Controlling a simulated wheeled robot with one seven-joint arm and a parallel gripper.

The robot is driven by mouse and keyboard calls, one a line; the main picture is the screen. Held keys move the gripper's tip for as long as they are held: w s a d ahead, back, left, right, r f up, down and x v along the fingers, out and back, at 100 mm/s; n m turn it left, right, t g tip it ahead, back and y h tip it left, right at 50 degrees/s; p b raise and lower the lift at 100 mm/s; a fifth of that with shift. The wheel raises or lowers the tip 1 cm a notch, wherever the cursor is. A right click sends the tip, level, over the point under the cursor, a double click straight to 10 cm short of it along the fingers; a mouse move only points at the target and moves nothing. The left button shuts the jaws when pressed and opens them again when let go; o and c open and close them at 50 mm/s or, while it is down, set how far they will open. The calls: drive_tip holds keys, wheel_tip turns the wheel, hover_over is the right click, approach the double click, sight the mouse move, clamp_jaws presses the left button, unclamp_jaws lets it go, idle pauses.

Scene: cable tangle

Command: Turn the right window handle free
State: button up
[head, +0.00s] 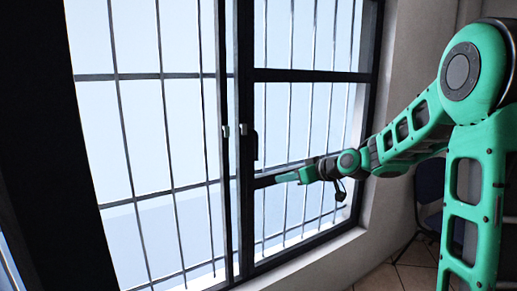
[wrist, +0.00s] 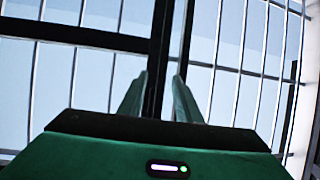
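The right window handle (head: 255,146) looks like a small dark upright lever on the black middle frame post in the head view. Small pale fittings (head: 243,129) show beside it. My gripper (head: 279,178) is below and to the right of the handle in the head view, in front of the window, and it appears apart from it. In the wrist view my gripper (wrist: 158,92) has its two green fingers spread, with a dark frame post behind the gap and nothing held. I cannot make out the handle in the wrist view.
The window has black frames (head: 310,76) with thin bars (head: 165,120) across the panes. A pale sill (head: 310,246) runs below it. A dark blue chair (head: 430,190) stands at the right on a tiled floor (head: 400,275), partly behind my arm.

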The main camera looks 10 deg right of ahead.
sight(256, 145)
drive_tip(key=w+a+r+t+y, duration=0.1)
drive_tip(key=w+a+r, duration=0.1)
drive_tip(key=w, duration=0.3)
drive_tip(key=w+a+r+t+y, duration=0.1)
drive_tip(key=w+a+r, duration=0.1)
drive_tip(key=w, duration=0.4)
drive_tip(key=w+a+r+t+y, duration=0.1)
drive_tip(key=w+a+r+t, duration=0.1)
drive_tip(key=w, duration=0.4)
drive_tip(key=shift+a+r+n, duration=0.35)
drive_tip(key=shift+a+n, duration=0.05)
drive_tip(key=shift+a, duration=0.05)
drive_tip(key=shift+c, duration=0.7)
